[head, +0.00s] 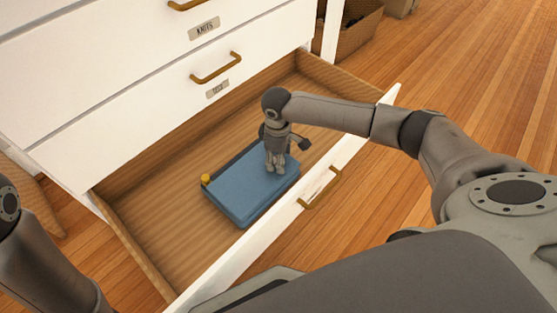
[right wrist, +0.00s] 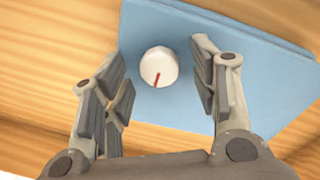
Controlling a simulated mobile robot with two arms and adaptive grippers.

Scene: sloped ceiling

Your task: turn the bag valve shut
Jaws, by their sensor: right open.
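A blue flat bag (head: 236,196) lies in the open drawer, near the drawer front. A round white valve knob (right wrist: 158,66) with a red line on it sits on the bag in the right wrist view. The red line points down and slightly left in that view. My right gripper (head: 275,170) is over the bag, pointing down; it hides the knob in the head view. In the right wrist view its fingers are open, one on each side of the knob, with gaps on both sides. My left arm shows at the left edge of the head view; its gripper is out of view.
The open wooden drawer (head: 150,215) has a white front (head: 235,270) with a brass handle (head: 320,188). A small yellow cap (head: 206,179) is at the bag's left corner. White closed drawers (head: 120,90) rise behind. The drawer's left part is clear.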

